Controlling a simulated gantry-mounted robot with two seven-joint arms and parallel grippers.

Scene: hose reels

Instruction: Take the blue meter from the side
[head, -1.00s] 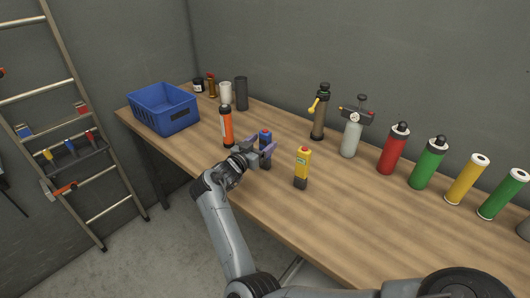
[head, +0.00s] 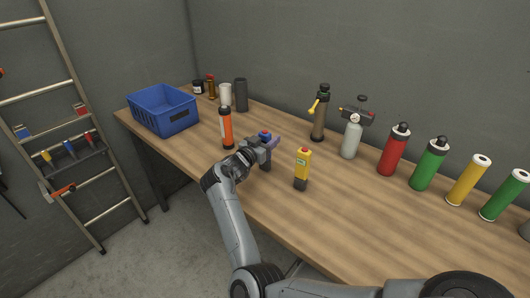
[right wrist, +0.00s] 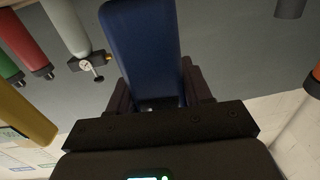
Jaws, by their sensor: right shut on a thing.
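The blue meter (head: 265,134) stands upright on the wooden table, between the orange cylinder and the yellow meter, in the head view. My right gripper (head: 268,143) reaches it from the side, and its fingers are shut on the meter. The fingers hide much of the meter's middle in the head view. In the right wrist view the meter (right wrist: 142,45) fills the space between the two dark fingers (right wrist: 155,92). My left gripper is not in view.
A yellow meter (head: 302,169) stands close to the right of my right gripper. An orange cylinder (head: 226,128) stands close to the left. A blue crate (head: 163,109) is at the table's left end. Several bottles and canisters line the back and right. The table's (head: 300,225) front strip is clear.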

